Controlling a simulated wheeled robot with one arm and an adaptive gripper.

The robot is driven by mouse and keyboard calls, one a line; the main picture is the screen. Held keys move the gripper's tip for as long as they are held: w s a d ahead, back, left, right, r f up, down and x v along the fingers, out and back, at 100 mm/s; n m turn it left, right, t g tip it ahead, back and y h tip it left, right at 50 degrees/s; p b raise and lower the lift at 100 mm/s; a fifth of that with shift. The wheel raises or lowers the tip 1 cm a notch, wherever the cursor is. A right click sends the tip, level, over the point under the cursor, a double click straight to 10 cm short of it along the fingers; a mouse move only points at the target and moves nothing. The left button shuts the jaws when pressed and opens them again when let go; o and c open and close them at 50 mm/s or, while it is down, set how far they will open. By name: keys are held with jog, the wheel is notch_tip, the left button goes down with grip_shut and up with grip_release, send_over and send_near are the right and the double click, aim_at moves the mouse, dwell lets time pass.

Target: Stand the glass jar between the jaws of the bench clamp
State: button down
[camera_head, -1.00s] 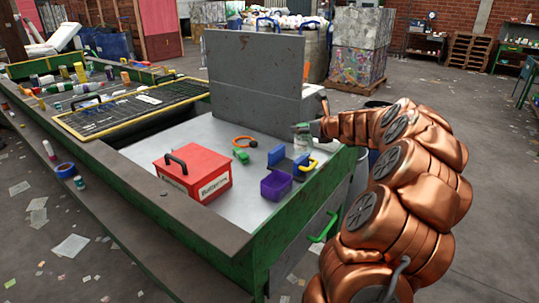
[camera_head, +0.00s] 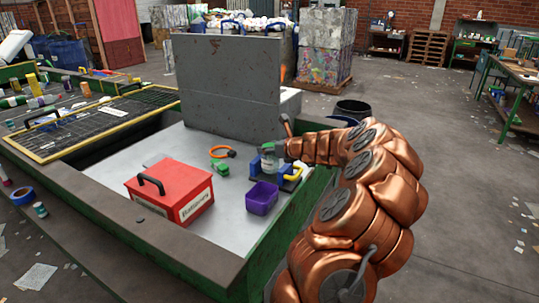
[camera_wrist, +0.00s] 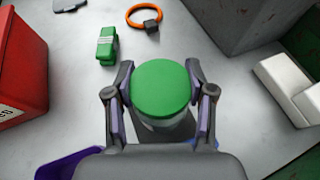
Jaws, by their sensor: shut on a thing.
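The glass jar with a green lid (camera_wrist: 162,88) is between the fingers of my gripper (camera_wrist: 161,100) in the wrist view, lid toward the camera. In the head view the jar (camera_head: 268,166) looks upright, with my gripper (camera_head: 272,150) shut on it near its top. The bench clamp (camera_head: 291,184), with blue jaws and a yellow handle, is on the metal bench top. The jar appears between the blue jaws in the head view. Whether its base touches the clamp is hidden. The clamp cannot be clearly made out in the wrist view.
A purple bin (camera_head: 261,198) stands close in front of the clamp. A red box (camera_head: 170,190) is to its left. A green block (camera_head: 221,168) and an orange ring (camera_head: 222,152) lie behind. A grey upright panel (camera_head: 228,90) stands at the back. The bench's raised edge (camera_head: 175,258) runs along the front.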

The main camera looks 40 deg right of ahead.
jog(key=shift+f, duration=1.1)
jog(key=shift+f, duration=0.15)
jog(key=shift+c, duration=2)
grip_release()
jog(key=shift+s+r, duration=0.35)
jog(key=shift+s, duration=0.15)
jog(key=v, duration=1.1)
